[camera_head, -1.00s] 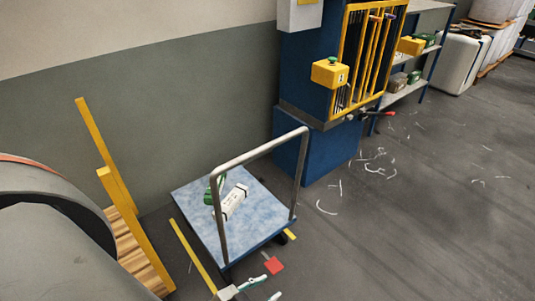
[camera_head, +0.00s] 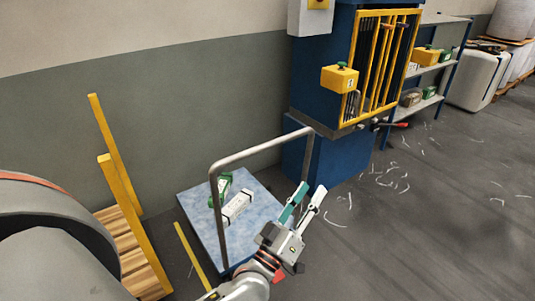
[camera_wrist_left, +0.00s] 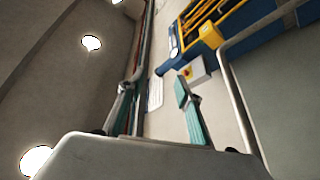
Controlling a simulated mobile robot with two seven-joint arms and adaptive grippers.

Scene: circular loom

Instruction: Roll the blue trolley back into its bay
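The blue trolley (camera_head: 265,232) stands on the floor in the lower middle of the head view, with its deck beside the wall. Its grey tubular handle (camera_head: 262,147) rises upright from the near side. A white box with dark ends and a green item lie on the deck. My left gripper (camera_head: 311,190) is open and empty, fingers pointing up, by the handle's right post, whose lower part it hides. In the left wrist view the handle (camera_wrist_left: 238,105) passes to the right of the fingers (camera_wrist_left: 155,88), not between them. I cannot tell whether they touch. My right gripper is out of view.
A yellow floor line (camera_head: 192,252) runs left of the trolley. A wooden pallet with yellow posts (camera_head: 122,185) stands further left. A blue machine with a yellow barred guard (camera_head: 382,62) stands behind. Open floor with white scraps (camera_head: 395,183) lies right.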

